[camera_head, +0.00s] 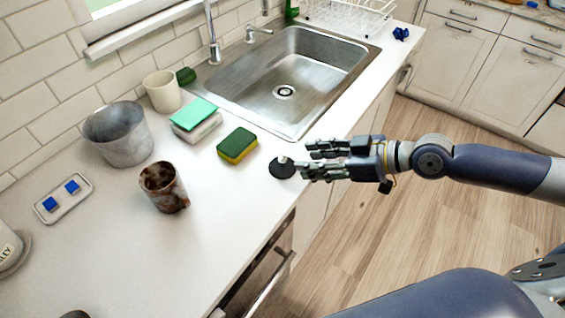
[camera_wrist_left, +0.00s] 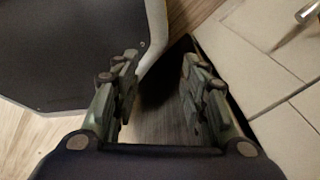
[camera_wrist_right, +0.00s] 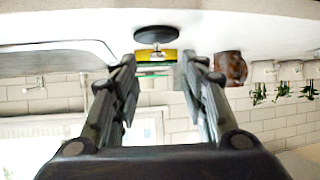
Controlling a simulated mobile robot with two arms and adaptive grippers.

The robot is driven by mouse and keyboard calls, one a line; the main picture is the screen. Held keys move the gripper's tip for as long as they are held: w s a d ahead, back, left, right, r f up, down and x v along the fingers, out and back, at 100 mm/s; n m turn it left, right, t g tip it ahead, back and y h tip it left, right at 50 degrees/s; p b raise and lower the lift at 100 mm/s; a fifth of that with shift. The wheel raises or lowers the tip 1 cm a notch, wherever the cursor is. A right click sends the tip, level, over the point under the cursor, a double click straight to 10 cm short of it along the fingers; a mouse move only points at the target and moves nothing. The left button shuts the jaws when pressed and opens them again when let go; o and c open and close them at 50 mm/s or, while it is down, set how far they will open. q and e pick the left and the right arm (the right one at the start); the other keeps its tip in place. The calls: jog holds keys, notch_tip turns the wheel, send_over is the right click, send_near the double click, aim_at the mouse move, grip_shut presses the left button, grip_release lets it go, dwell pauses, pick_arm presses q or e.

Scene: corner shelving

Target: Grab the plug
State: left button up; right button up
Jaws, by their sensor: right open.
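The plug (camera_head: 281,169) is a small black disc with a light knob on top. It lies on the white counter near the front edge, right of the sponge. My right gripper (camera_head: 304,161) is open, with its fingertips at the plug's right side, very close to the knob. I cannot tell if they touch it. In the right wrist view the plug (camera_wrist_right: 156,34) shows ahead of the gap between the open fingers (camera_wrist_right: 163,65), with nothing between them. My left gripper (camera_wrist_left: 160,68) is open and empty, low by the cabinets, and out of the head view.
A green and yellow sponge (camera_head: 237,145) lies just left of the plug. The sink (camera_head: 300,68) is behind it. A brown stained cup (camera_head: 165,187), a metal pot (camera_head: 118,135) and a cream mug (camera_head: 162,91) stand further left. The front counter is clear.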

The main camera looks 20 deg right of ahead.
aim_at(283, 158)
jog(key=shift+x, duration=1)
jog(key=shift+w+a+p, duration=0.35)
jog(key=shift+w+p, duration=0.05)
jog(key=shift+p, duration=0.25)
jog(key=p+x, duration=0.1)
jog(key=x, duration=0.2)
jog(key=shift+r, duration=0.15)
jog(key=shift+w+a+f+p, duration=0.3)
jog(key=shift+w+a+f, duration=0.05)
jog(key=shift+w+f, duration=0.1)
grip_shut()
